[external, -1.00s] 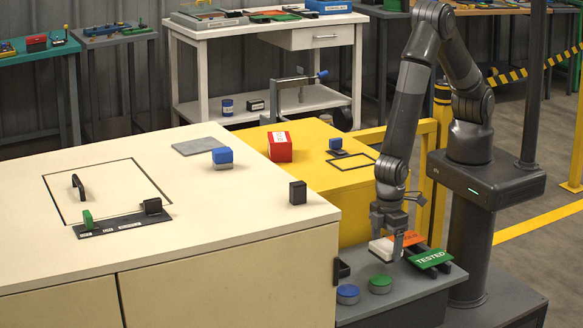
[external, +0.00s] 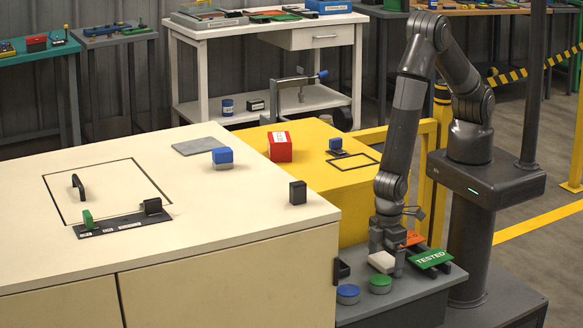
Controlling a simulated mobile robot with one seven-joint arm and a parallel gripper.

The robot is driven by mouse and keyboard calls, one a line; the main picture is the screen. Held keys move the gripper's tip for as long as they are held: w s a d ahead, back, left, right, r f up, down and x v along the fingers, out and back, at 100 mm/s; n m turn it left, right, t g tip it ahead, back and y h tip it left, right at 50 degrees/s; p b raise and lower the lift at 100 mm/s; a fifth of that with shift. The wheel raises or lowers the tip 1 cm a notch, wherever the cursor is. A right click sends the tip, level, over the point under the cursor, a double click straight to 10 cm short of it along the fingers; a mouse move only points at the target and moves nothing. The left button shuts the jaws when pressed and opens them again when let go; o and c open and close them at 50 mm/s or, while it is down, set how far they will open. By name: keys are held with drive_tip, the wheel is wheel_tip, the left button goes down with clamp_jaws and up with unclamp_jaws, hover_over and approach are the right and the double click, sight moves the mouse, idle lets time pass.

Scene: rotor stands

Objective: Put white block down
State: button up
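The white block (external: 381,262) is low over the front part of my grey deck (external: 408,295), left of the green sign marked TESTED (external: 431,259). It looks level and at or very near the deck surface; I cannot tell whether it touches. My gripper (external: 387,260) points down with its fingers at the block, one finger against its right side. It looks shut on the block. The far side of the block and the other finger are mostly hidden.
A blue round piece (external: 347,294) and a green round piece (external: 380,284) sit in front of the block. A black holder (external: 342,270) is at left. The cream cabinet (external: 250,205) stands close on the left.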

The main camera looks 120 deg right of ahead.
wheel_tip(320, 180, up, 12)
wheel_tip(320, 180, up, 12)
drive_tip(key=t, duration=0.1)
hover_over(385, 259)
drive_tip(key=s+d, duration=0.1)
drive_tip(key=d, duration=0.4)
drive_tip(key=s+d+r+t, duration=0.1)
drive_tip(key=s+d+r, duration=0.4)
drive_tip(key=r, duration=0.3)
drive_tip(key=s+d+r+t, duration=0.2)
drive_tip(key=s+d+r, duration=0.4)
drive_tip(key=s+r, duration=0.1)
drive_tip(key=shift+s+r+y, duration=0.25)
drive_tip(key=shift+r+y, duration=0.05)
drive_tip(key=shift+r, duration=0.1)
drive_tip(key=shift+t, duration=0.8)
drive_tip(key=s+d+r, duration=0.1)
drive_tip(key=s, duration=0.1)
drive_tip(key=s+d+r, duration=0.1)
drive_tip(key=s, duration=0.2)
drive_tip(key=s+d+r, duration=0.1)
drive_tip(key=s, duration=0.2)
drive_tip(key=shift+s+d, duration=0.25)
drive_tip(key=shift+d, duration=0.1)
drive_tip(key=shift+w+f, duration=0.1)
